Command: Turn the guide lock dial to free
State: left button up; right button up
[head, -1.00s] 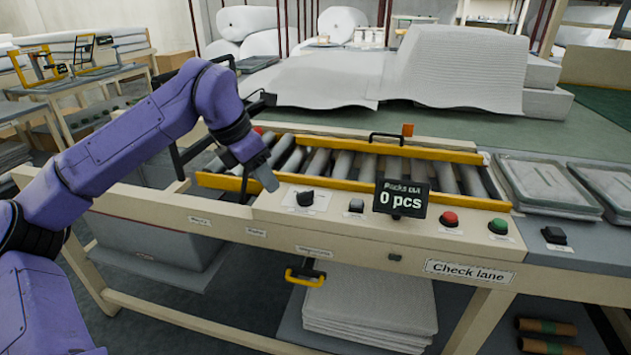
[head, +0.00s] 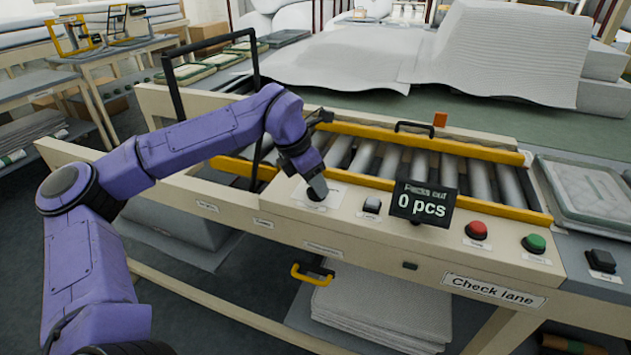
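The black dial (head: 315,196) sits on a pale label plate on the front panel of the check lane, left of a small grey-black switch (head: 372,205). My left gripper (head: 318,187) points down right at the dial and covers most of it. I cannot tell whether its fingers are open or closed around the dial, or which way the dial points. My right gripper is not in view.
A roller bed with yellow guide rails (head: 440,150) lies behind the panel. A "0 pcs" display (head: 422,203), a red button (head: 476,230) and a green button (head: 535,243) stand to the right. A black upright frame (head: 170,75) rises left of the rollers.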

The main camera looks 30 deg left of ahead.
pick_arm(q)
jog(key=shift+f, duration=0.15)
grip_shut()
